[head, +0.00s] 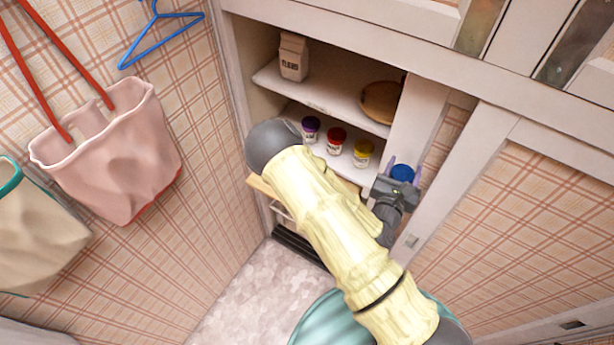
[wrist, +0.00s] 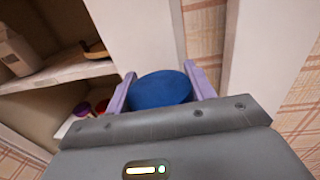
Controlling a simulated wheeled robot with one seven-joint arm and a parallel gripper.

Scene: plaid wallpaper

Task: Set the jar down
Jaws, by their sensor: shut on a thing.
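My gripper (head: 402,176) is shut on a jar with a blue lid (head: 402,172) and holds it in front of the cabinet's white upright, to the right of the shelves. In the wrist view the blue lid (wrist: 160,90) sits between the two purple fingers; the jar's body is hidden behind my gripper. Three jars stand on the lower shelf (head: 318,150): one with a purple lid (head: 310,127), one with a red lid (head: 336,139) and one with a yellow lid (head: 362,152). The held jar is apart from them.
The upper shelf (head: 330,100) bears a flour carton (head: 293,57) and a round wooden item (head: 381,101). Bags (head: 115,155) and a blue hanger (head: 160,30) hang on the left wall.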

